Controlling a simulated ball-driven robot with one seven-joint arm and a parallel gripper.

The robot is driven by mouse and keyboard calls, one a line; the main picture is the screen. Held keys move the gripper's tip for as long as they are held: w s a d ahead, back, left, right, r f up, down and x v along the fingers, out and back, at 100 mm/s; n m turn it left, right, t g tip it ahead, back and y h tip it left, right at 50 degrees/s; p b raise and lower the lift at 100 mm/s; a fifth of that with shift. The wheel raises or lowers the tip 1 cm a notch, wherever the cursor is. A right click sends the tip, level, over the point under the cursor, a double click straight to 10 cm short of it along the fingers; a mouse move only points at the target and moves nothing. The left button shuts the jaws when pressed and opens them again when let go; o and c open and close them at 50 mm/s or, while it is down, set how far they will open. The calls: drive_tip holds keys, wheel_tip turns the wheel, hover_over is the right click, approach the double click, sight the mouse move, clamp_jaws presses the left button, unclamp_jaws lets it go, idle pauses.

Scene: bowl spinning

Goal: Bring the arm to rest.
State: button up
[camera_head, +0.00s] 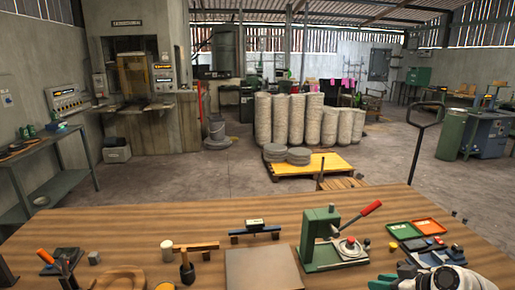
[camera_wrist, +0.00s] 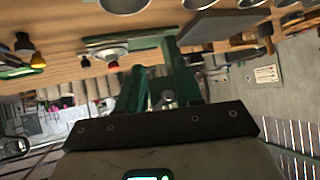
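My arm's white wrist (camera_head: 452,278) shows at the bottom right of the head view, low at the table's near side. My gripper (camera_head: 390,279) has green fingers that point left in the head view. In the wrist view my gripper (camera_wrist: 160,72) shows two green fingers spread apart with nothing held between them. The arm is partly cut off by the lower frame edge. The wooden table (camera_head: 150,222) lies under and around it.
A green press (camera_head: 320,235) with a red-tipped lever stands left of my gripper. Green (camera_head: 404,231) and orange (camera_head: 429,227) trays lie behind it. A square board (camera_head: 262,270), a wooden bowl (camera_head: 120,279) and hand tools lie further left. Bare tabletop lies along the far edge.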

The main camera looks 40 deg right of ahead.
drive_tip(key=w+a+f+g, duration=0.1)
drive_tip(key=a, duration=0.3)
drive_tip(key=w+a+f+g+y, duration=0.1)
drive_tip(key=w+a+f, duration=0.1)
drive_tip(key=a, duration=0.3)
drive_tip(key=w+a+f+n+g, duration=0.1)
drive_tip(key=a, duration=0.3)
drive_tip(key=shift+w+a+f, duration=0.25)
drive_tip(key=shift+a, duration=0.15)
drive_tip(key=s+a+f+n+g, duration=0.1)
drive_tip(key=s+a, duration=0.1)
drive_tip(key=a, duration=0.7)
drive_tip(key=s+a+f+n+g, duration=0.1)
drive_tip(key=a+f+g, duration=0.1)
drive_tip(key=a, duration=0.7)
drive_tip(key=s+d+f+g+b, duration=0.1)
drive_tip(key=s+f+b, duration=0.4)
drive_tip(key=f, duration=0.2)
drive_tip(key=s+d+f+g+b, duration=0.1)
drive_tip(key=s+f+g+b, duration=0.1)
drive_tip(key=s+f+b, duration=0.3)
wheel_tip(320, 180, down, 3)
drive_tip(key=shift+s+r+m+g, duration=0.1)
drive_tip(key=shift+s+m+g, duration=0.1)
drive_tip(key=shift+m+g, duration=0.15)
